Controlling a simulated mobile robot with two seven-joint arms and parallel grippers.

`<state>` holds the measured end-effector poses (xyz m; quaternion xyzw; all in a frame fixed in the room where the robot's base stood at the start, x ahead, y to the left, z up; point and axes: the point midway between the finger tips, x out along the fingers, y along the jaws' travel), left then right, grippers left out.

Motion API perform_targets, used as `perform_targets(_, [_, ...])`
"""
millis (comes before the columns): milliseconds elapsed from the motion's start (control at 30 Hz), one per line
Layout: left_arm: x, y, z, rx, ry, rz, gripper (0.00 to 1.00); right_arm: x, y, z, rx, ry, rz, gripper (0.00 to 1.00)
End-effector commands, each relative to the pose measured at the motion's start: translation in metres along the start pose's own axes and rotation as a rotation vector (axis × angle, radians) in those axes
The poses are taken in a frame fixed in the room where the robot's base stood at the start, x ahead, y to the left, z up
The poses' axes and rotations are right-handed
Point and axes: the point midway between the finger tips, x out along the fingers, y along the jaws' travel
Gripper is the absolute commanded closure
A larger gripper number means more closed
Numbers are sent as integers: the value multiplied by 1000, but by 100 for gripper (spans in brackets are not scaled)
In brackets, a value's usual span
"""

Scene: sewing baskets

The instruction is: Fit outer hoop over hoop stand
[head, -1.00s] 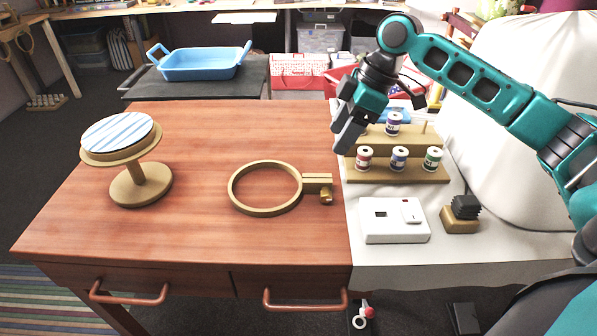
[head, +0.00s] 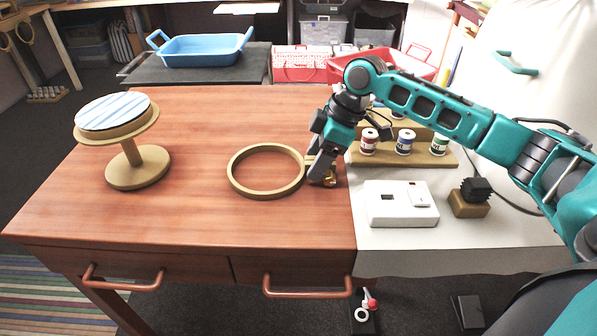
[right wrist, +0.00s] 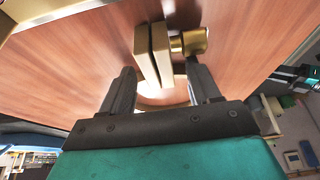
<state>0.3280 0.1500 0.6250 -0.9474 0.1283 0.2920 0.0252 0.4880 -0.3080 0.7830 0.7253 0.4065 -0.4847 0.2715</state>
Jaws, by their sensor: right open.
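The outer hoop (head: 236,182) is a tan wooden ring lying flat on the brown table, its clamp end with a brass screw pointing right. The hoop stand (head: 137,168) stands upright at the left of the table, with striped blue and white fabric across its round top. My right gripper (head: 316,178) is at the hoop's clamp end, partly hiding it. In the right wrist view the open fingers (right wrist: 158,85) are on either side of the clamp blocks (right wrist: 153,54), and the brass screw (right wrist: 190,42) is close to the right finger. Contact cannot be told. My left gripper is not visible.
A spool rack (head: 425,157) with several thread spools stands right of my gripper. A white box (head: 400,212) and a pincushion-like block (head: 470,203) lie on the pale surface. A blue tray (head: 203,50) is behind the table. The table between stand and hoop is clear.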

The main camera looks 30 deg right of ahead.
Motion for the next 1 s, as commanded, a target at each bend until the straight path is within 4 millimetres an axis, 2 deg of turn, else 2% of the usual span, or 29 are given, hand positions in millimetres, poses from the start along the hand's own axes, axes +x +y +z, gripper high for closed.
perform_targets(67, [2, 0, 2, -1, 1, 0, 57, 8, 0, 0, 0, 0, -1, 38])
perform_targets(267, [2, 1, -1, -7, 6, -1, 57, 7, 0, 0, 0, -1, 0, 38])
perform_targets(867, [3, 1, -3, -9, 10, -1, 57, 7, 0, 0, 0, -1, 0, 96])
perform_targets(1000, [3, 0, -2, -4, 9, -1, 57, 7, 0, 0, 0, 0, 1, 97])
